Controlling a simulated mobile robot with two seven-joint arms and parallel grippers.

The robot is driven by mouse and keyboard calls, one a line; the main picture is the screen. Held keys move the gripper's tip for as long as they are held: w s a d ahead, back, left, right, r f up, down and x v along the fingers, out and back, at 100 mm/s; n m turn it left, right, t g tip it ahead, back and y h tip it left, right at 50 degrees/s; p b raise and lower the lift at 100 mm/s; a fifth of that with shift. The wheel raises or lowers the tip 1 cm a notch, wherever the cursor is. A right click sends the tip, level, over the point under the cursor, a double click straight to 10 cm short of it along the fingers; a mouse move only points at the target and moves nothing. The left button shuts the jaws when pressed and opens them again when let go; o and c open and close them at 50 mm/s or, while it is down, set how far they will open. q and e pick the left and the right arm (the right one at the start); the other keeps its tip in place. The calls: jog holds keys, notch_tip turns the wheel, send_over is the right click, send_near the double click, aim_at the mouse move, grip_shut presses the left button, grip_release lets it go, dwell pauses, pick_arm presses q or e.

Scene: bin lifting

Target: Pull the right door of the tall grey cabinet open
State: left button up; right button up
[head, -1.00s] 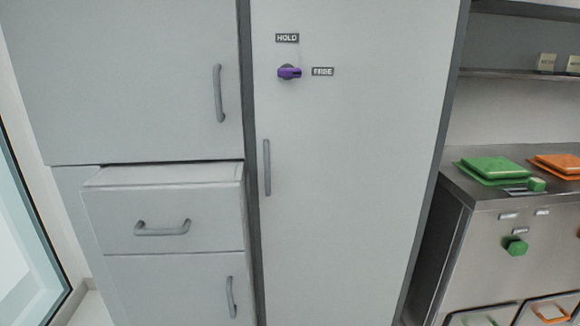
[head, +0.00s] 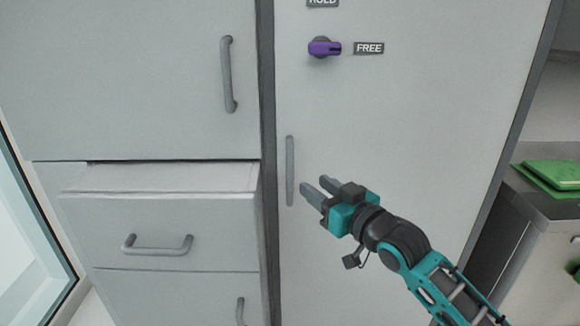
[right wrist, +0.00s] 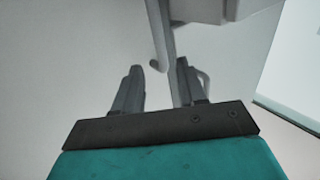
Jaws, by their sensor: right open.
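The right door (head: 420,140) of the tall grey cabinet is shut, with a vertical grey bar handle (head: 290,170) near its left edge. A purple knob (head: 325,48) above the handle points right at the FREE label (head: 368,48). My right gripper (head: 313,187) is open and empty, just right of the handle's lower part in the head view. In the right wrist view, its two fingers (right wrist: 158,72) are spread and the handle's end (right wrist: 160,62) shows between and just beyond the tips. I see no contact. My left gripper is not in view.
Left of the door are an upper door with a handle (head: 228,75) and a drawer (head: 160,218) that stands out from the cabinet front. A steel counter with a green lid (head: 555,174) stands at the right. A glass pane (head: 25,235) is at far left.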

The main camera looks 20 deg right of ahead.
aim_at(292, 170)
jog(key=x, duration=1)
jog(key=shift+w+f+b, duration=0.1)
jog(key=shift+w+b, duration=0.1)
jog(key=shift+b, duration=0.1)
grip_shut()
